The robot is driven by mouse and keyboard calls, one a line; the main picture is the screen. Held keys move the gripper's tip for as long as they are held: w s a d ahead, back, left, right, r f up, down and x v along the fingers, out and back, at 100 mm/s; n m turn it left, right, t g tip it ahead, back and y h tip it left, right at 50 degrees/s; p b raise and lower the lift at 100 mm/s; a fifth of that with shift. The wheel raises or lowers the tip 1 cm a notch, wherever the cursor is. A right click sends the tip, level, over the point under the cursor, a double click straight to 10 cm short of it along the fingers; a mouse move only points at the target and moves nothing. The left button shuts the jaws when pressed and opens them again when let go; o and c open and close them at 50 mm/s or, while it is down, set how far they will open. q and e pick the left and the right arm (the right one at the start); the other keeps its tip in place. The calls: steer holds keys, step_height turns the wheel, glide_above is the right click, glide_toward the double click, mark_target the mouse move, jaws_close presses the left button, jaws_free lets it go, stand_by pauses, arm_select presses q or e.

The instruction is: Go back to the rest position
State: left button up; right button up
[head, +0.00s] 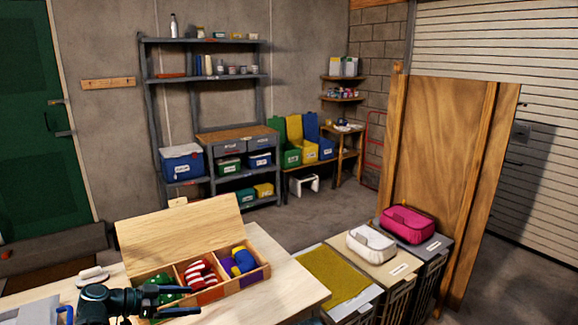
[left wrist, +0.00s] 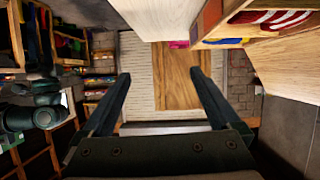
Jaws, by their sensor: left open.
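My left gripper (head: 142,303) is at the lower left of the head view, in front of the wooden sorting box (head: 238,291) on the pale table. In the left wrist view the left gripper (left wrist: 160,80) shows two dark fingers spread wide with nothing between them. The box holds green rolled items (head: 160,284), red-and-white striped ones (head: 199,273) and blue-and-yellow ones (head: 240,262) in separate compartments. The gripper hides part of the box's near left corner. My right gripper does not show in the head view.
The pale table (head: 295,281) has bare room right of the box. A white object (head: 92,274) lies left of it. Bins beyond carry a white case (head: 371,243) and a pink case (head: 407,224). A wooden panel (head: 440,150) stands behind them. A shelf (head: 205,78) stands against the back wall.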

arm_select(q)
steer(key=d+f+g, duration=0.1)
steer(key=d, duration=0.2)
steer(key=s+d+f+n+g+y, duration=0.1)
steer(key=d+f, duration=0.1)
steer(key=s+d+f+g, duration=0.1)
steer(key=d, duration=0.2)
steer(key=shift+d+f, duration=0.25)
steer(key=shift+d, duration=0.05)
steer(key=s+d+f+n+g+y+p, duration=0.1)
steer(key=s+d+f+n+g+y, duration=0.1)
steer(key=s+d+y, duration=0.3)
steer(key=s+d+f+n+g+y+p, duration=0.1)
steer(key=s+d+f+n+g+y, duration=0.1)
steer(key=s+d+f+n+y, duration=0.2)
steer(key=shift+s+d+f+y, duration=0.4)
steer(key=shift+s+d+y, duration=1.25)
steer(key=shift+s, duration=1.5)
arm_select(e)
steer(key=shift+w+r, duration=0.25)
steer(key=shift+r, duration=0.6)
arm_select(q)
steer(key=shift+d+h, duration=0.35)
steer(key=shift+c, duration=0.2)
